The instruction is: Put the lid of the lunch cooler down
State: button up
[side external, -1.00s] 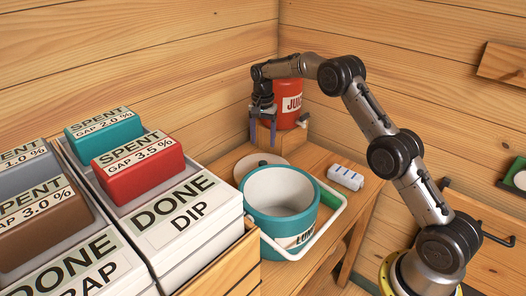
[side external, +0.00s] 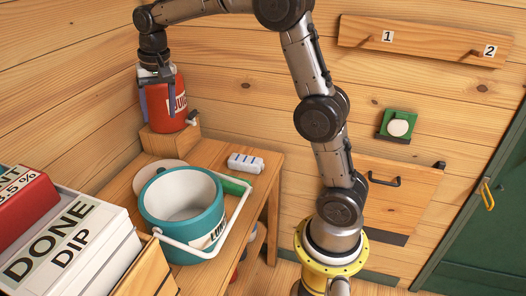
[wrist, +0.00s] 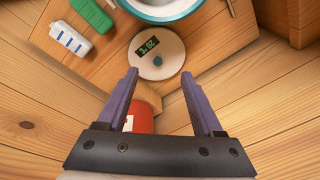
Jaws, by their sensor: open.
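The lunch cooler (side external: 187,228) is a teal round tub with a white inside, open at the top. Its white handle (side external: 235,215) is swung down to the right. A pale round disc (side external: 148,176), probably its lid, lies flat on the bench behind the cooler. In the wrist view the disc (wrist: 150,66) shows a teal knob and a dark label, near the cooler's rim (wrist: 148,14). My gripper (side external: 157,108) is open and empty, high above the bench beside the red jug. Its two purple fingers (wrist: 160,75) point toward the disc in the wrist view.
The red jug (side external: 172,98) stands on a wooden block (side external: 165,142) at the back, close to my fingers. A white-and-blue block (side external: 245,162) and a green item (side external: 236,186) lie right of the cooler. A white DONE DIP box (side external: 75,235) stands at left.

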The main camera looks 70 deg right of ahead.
jog(key=s+a+r+n+t, duration=0.1)
jog(key=s+a+r+n, duration=0.15)
jog(key=s, duration=0.55)
jog(key=s+a+r+n+t, duration=0.1)
jog(key=s+a+r+n, duration=0.15)
jog(key=s, duration=0.65)
jog(key=s+a+f+n+t, duration=0.1)
jog(key=s+f, duration=0.5)
jog(key=s, duration=0.7)
jog(key=a+n, duration=0.1)
jog(key=n, duration=0.1)
jog(key=shift+a+n+t, duration=0.15)
jog(key=shift+n+t, duration=0.15)
jog(key=shift+n, duration=0.1)
